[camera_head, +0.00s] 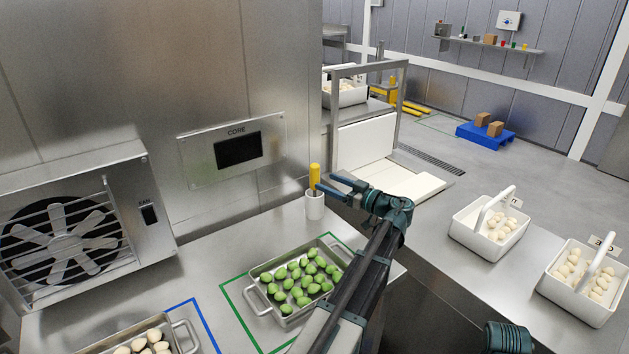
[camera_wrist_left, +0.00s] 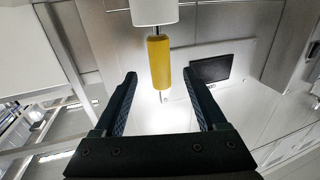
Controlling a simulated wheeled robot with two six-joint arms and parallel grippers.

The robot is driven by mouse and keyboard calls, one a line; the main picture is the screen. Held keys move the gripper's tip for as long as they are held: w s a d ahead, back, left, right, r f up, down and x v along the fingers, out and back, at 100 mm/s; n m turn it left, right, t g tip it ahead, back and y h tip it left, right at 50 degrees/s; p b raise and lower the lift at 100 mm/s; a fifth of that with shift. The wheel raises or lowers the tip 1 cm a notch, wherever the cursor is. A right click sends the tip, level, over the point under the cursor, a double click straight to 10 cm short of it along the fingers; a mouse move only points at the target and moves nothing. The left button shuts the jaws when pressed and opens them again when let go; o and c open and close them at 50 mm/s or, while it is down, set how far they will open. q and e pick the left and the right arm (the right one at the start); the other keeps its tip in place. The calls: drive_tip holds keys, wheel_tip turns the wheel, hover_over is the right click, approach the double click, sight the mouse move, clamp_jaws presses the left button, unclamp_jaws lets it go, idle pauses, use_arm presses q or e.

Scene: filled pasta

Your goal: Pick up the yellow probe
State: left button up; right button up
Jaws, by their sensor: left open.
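The yellow probe (camera_head: 314,176) stands upright with its lower end in a white cup (camera_head: 314,206) on the steel counter, by the back wall. My left gripper (camera_head: 326,183) is open and empty just right of the probe's yellow handle. In the left wrist view the picture is turned over: the yellow handle (camera_wrist_left: 159,62) shows in the gap between the open fingertips (camera_wrist_left: 159,74), with the white cup (camera_wrist_left: 154,11) above it. I cannot tell whether the handle is fully between the fingers or a little beyond them. My right gripper is not in view.
A steel tray of green pasta (camera_head: 251,285) sits inside a green outline, below the cup. A tray of pale pasta (camera_head: 187,327) lies at lower left. A fan unit (camera_head: 146,205) and a CORE panel (camera_head: 191,160) are on the wall. White baskets (camera_head: 468,237) stand at right.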

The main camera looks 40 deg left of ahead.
sight(315, 178)
use_arm(q)
drive_tip(key=shift+a, duration=0.55)
drive_tip(key=a, duration=0.5)
drive_tip(key=shift+a+f, duration=0.1)
drive_tip(key=shift+f, duration=0.15)
clamp_jaws()
